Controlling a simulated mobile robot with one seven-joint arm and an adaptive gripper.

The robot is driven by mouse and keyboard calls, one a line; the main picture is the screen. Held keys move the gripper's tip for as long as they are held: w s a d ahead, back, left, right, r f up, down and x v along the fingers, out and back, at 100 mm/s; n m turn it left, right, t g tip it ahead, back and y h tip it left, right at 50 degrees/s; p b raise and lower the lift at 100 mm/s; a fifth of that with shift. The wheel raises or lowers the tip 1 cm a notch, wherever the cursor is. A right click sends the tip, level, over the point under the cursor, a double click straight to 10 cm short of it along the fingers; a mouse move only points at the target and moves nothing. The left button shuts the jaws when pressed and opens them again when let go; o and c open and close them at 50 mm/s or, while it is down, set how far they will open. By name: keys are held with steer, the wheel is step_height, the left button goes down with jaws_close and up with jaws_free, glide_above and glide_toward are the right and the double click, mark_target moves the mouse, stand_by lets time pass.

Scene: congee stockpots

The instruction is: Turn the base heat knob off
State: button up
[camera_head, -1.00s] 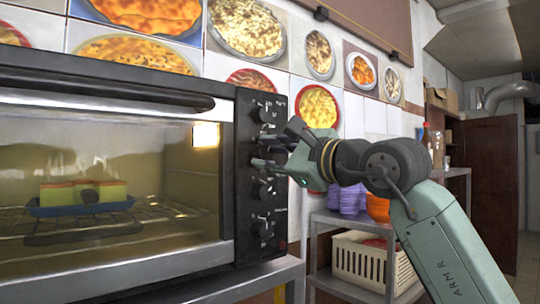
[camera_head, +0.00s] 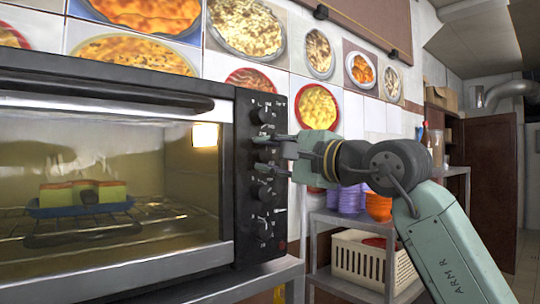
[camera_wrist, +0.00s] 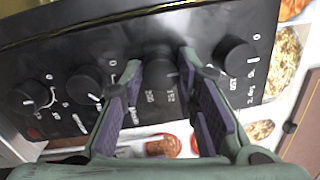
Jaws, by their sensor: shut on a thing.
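A black toaster oven (camera_head: 100,78) fills the left, with a vertical column of black knobs on its right-hand panel. My gripper (camera_head: 262,153) reaches in from the right at the second knob from the top. In the wrist view my gripper (camera_wrist: 160,64) is shut on that knob (camera_wrist: 159,76), one finger on each side. Numbers such as 150 and 200 are printed beside it. In the head view the fingers largely hide this knob. I cannot read a label naming it as the base heat knob.
The top knob (camera_head: 262,115) is just above my gripper, and the third knob (camera_head: 262,191) is just below. Inside the lit oven, food sits on a blue tray (camera_head: 60,210). A shelf with purple bowls (camera_head: 352,198) and a white basket (camera_head: 362,262) stands behind my arm.

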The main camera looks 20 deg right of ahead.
steer(key=o, duration=1.2)
steer(key=shift+c, duration=0.2)
steer(key=v, duration=1.2)
